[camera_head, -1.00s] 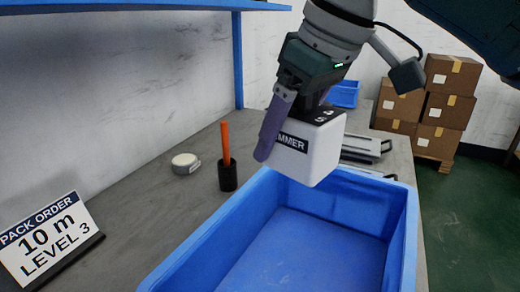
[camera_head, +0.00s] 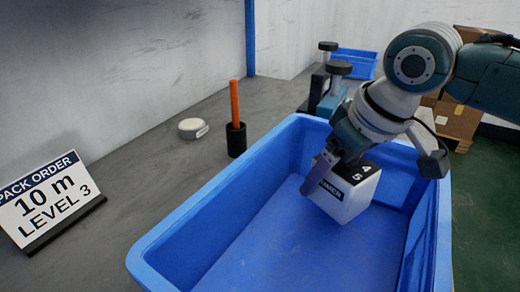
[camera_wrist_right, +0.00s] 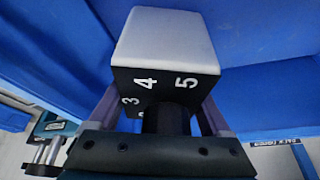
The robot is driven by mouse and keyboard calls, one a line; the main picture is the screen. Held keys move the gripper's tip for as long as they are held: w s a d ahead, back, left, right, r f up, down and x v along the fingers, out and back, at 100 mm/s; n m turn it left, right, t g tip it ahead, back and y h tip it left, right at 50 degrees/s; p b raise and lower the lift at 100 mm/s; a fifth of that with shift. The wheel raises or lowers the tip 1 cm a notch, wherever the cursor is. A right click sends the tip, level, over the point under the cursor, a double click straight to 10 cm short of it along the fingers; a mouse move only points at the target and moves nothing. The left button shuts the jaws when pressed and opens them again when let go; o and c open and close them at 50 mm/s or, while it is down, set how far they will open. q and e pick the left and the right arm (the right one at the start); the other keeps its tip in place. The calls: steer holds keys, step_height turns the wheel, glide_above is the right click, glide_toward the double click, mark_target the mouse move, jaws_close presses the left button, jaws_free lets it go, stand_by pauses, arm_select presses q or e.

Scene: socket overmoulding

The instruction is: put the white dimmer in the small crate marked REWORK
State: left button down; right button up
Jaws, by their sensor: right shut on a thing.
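The white dimmer (camera_head: 350,203) is a white block with a dark numbered top and a dark label on its side. My right gripper (camera_head: 335,180) is shut on it, with a purple finger showing along its side. In the head view the dimmer appears within the large blue crate's opening, tilted; I cannot tell its exact height. The right wrist view shows the dimmer (camera_wrist_right: 165,38) between the fingers, against blue walls. A small blue crate (camera_head: 358,66) stands at the back; no REWORK marking is readable on it. My left gripper is not in view.
The large blue crate (camera_head: 195,212) fills the front of the grey bench (camera_head: 100,235). Beside it are a black holder (camera_head: 236,140) with an orange stick, a round white part (camera_head: 192,128) and a pack order sign (camera_head: 48,200). Dark clamp-like fixtures (camera_head: 330,92) stand behind it.

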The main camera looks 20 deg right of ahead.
mark_target(357, 171)
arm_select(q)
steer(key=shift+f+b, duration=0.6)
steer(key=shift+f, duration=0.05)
arm_select(e)
steer(key=shift+f, duration=2.15)
steer(key=shift+f, duration=0.1)
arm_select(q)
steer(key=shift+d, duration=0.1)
arm_select(e)
steer(key=o, duration=1.3)
steer(key=shift+c, duration=0.2)
steer(key=p+v, duration=0.4)
steer(key=v, duration=0.7)
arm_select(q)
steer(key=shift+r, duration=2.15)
arm_select(e)
steer(key=shift+s+r, duration=0.2)
steer(key=shift+r, duration=0.4)
steer(key=shift+a, duration=0.1)
